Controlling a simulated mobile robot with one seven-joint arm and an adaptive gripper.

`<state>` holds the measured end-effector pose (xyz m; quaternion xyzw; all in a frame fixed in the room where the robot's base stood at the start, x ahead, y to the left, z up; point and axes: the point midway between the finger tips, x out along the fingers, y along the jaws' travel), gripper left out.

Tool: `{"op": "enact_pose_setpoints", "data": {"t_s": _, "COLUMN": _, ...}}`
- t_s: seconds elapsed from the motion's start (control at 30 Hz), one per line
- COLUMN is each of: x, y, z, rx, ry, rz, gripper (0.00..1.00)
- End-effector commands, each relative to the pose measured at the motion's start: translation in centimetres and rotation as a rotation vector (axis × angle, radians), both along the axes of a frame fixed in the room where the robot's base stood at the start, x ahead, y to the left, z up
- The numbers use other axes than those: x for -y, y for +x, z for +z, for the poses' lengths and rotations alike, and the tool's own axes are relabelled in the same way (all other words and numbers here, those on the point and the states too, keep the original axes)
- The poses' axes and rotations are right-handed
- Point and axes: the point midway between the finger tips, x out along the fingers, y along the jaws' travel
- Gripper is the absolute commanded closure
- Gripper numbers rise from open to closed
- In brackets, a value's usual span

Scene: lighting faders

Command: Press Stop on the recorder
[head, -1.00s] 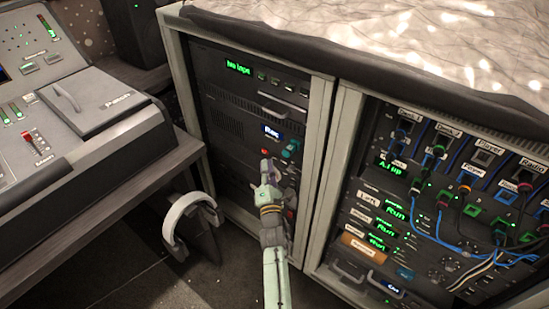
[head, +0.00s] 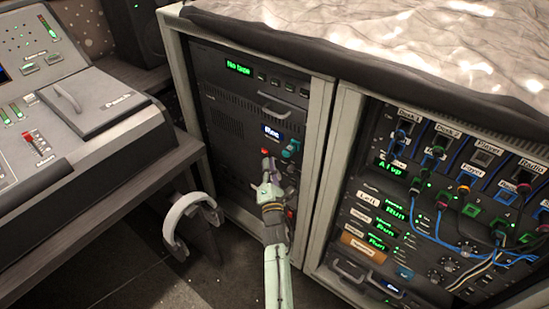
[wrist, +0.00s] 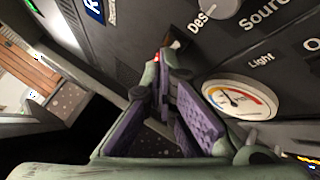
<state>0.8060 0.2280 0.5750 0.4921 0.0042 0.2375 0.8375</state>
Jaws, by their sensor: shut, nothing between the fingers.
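Below the display are a red button (head: 264,152) and a teal control (head: 291,147); I cannot read which one is Stop. My gripper (head: 266,163) is shut and empty, its tips just below the red button; I cannot tell whether they touch the panel. In the wrist view my gripper (wrist: 163,68) has purple finger pads, and its tips partly cover a small red part (wrist: 174,43) on the panel.
A round gauge (wrist: 240,100) sits right of the fingers in the wrist view. In the head view, a cabinet with patch cables (head: 450,205) is at the right, a fader desk (head: 70,120) at the left, and headphones (head: 190,220) hang beside it.

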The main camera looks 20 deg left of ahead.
Motion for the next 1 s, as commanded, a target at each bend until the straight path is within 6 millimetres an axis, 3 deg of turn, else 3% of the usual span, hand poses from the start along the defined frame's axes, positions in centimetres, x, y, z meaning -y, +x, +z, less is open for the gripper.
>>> {"op": "enact_pose_setpoints", "data": {"t_s": 0.73, "x": 0.24, "y": 0.57, "z": 0.01, "rx": 0.000, "ry": 0.000, "rz": -0.001, "gripper": 1.00}}
{"op": "enact_pose_setpoints", "data": {"t_s": 1.0, "x": 0.01, "y": -0.10, "z": -0.29, "rx": 0.000, "ry": 0.001, "rz": -0.001, "gripper": 1.00}}
